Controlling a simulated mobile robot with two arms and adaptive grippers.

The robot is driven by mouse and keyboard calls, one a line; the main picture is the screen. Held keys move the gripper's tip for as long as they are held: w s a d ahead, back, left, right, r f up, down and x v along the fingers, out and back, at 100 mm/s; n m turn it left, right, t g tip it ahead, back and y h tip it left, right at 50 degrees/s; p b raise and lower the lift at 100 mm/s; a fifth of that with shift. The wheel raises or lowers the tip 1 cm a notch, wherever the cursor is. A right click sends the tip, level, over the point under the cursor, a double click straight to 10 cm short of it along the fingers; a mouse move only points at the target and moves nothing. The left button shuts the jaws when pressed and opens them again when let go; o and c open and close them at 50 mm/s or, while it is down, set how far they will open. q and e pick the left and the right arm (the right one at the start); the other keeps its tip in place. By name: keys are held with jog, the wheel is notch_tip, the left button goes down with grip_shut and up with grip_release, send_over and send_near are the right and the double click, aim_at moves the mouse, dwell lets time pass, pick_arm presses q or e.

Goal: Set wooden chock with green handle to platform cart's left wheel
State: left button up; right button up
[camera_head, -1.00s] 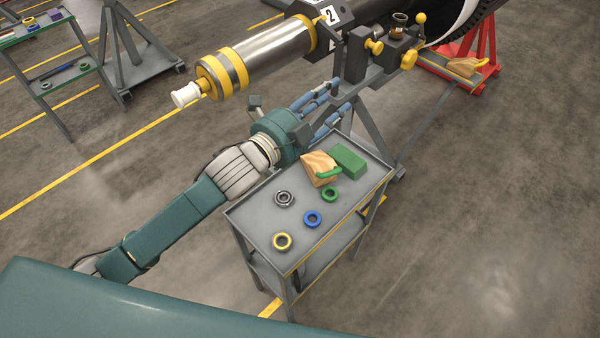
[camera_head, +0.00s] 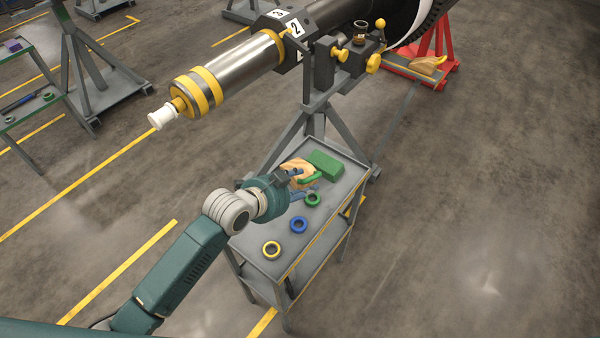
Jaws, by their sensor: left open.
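The wooden chock (camera_head: 297,164) with its green handle (camera_head: 312,180) sits on the top of a grey tool trolley (camera_head: 263,205), near its far end. My right gripper is not in view. I cannot make out a platform cart or its left wheel here.
A green block (camera_head: 325,163) lies beside the chock. A steel shaft (camera_head: 240,67) on a grey stand is behind. Another wooden chock (camera_head: 428,65) with a yellow handle rests on the red stand (camera_head: 440,40).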

aim_at(306, 181)
pick_arm(q)
jog(key=shift+x, duration=1.55)
grip_shut()
jog(key=shift+r, duration=0.1)
jog(key=shift+r, duration=0.1)
